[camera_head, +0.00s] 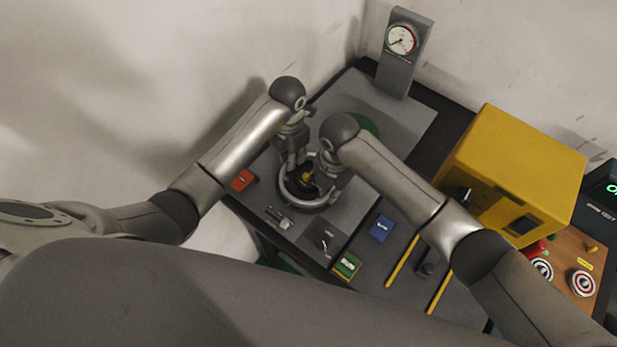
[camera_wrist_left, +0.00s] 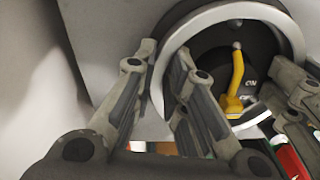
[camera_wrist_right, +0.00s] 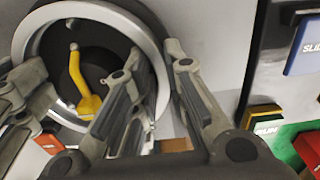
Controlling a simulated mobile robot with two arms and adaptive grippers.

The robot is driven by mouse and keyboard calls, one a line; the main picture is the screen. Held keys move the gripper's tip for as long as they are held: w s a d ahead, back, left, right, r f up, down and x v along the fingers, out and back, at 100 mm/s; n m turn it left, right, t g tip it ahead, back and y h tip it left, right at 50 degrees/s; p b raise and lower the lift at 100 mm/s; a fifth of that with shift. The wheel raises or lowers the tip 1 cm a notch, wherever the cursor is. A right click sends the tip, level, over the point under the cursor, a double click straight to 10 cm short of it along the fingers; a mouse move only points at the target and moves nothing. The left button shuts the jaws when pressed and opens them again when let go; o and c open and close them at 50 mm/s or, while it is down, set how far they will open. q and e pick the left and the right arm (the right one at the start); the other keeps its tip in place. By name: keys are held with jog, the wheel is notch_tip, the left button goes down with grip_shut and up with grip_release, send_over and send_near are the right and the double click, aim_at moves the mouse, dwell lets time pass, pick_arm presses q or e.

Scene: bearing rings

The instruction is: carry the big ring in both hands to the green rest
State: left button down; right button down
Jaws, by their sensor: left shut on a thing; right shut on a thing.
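The big ring (camera_head: 303,207) is a pale metal hoop around a dark round piece with a yellow lever (camera_head: 307,175). My left gripper (camera_head: 291,170) is shut on the ring's left rim. My right gripper (camera_head: 325,187) is shut on its right rim. The ring (camera_wrist_left: 197,22) fills the upper right of the left wrist view and the upper left of the right wrist view (camera_wrist_right: 140,30). I cannot tell whether it is clear of the dark piece. The green rest (camera_head: 363,124) is a green disc behind my right arm, partly hidden by it.
A gauge on a grey post (camera_head: 397,65) stands at the back. A yellow box (camera_head: 515,165) is at the right. The grey surface behind the ring looks mostly clear.

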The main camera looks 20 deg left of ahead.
pick_arm(q)
jog(key=shift+w+a+r, duration=0.1)
jog(key=shift+w+r, duration=0.05)
jog(key=shift+r, duration=0.05)
pick_arm(e)
jog(key=shift+r, duration=0.1)
